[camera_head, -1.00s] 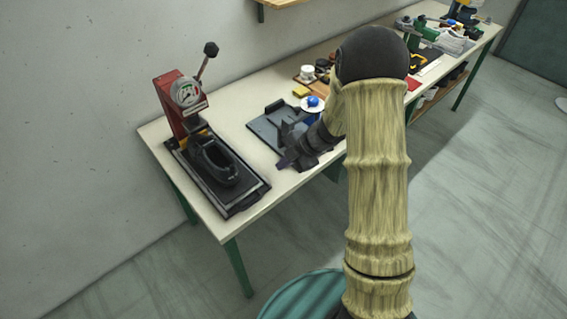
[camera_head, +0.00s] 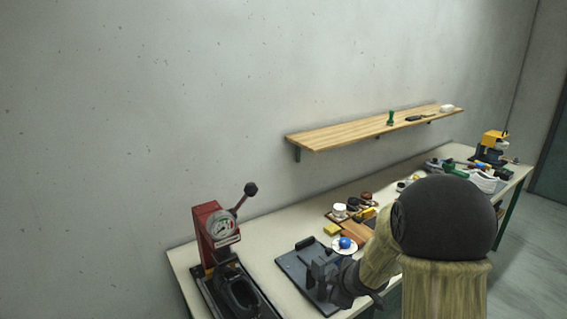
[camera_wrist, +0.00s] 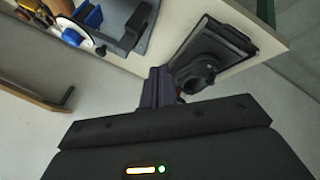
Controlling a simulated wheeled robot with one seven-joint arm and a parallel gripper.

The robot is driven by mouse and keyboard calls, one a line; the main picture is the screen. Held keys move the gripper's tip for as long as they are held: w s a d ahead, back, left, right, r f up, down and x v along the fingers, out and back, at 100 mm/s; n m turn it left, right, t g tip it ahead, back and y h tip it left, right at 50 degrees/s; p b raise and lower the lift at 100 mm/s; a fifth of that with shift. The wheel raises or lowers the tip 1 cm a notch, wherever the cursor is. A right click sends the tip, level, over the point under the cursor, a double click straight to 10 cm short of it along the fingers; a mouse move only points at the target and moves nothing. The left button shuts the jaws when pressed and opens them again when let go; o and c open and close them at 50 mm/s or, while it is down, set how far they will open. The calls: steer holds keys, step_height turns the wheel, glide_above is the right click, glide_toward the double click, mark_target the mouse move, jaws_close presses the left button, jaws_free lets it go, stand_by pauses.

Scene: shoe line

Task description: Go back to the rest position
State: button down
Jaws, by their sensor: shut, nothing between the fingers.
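My gripper (camera_head: 322,284) shows in the head view at the end of my arm, over the front part of the bench, in front of a dark flat plate with an upright block (camera_head: 297,262). The jaws are shut with nothing between them. In the wrist view my gripper (camera_wrist: 160,86) points toward the bench, with the red press's dark base (camera_wrist: 228,50) beyond it to the right. I cannot tell the exact height of the gripper above the bench.
A red press (camera_head: 212,238) with a gauge and lever stands on the bench (camera_head: 285,222) at left. A blue ball on a white dish (camera_head: 345,243) lies near my arm. A wooden shelf (camera_head: 345,133) is on the wall above. Tools and a yellow machine (camera_head: 493,143) stand at the far end.

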steer(key=s+d+r+m+g+h, duration=0.1)
steer(key=s+m+g, duration=0.1)
steer(key=s+m, duration=0.5)
steer(key=s+d+r+m+g+h, duration=0.1)
steer(key=s+r+m+g, duration=0.1)
steer(key=s+m, duration=0.5)
steer(key=s, duration=0.6)
steer(key=shift+r+h, duration=0.25)
steer(key=shift+h, duration=0.05)
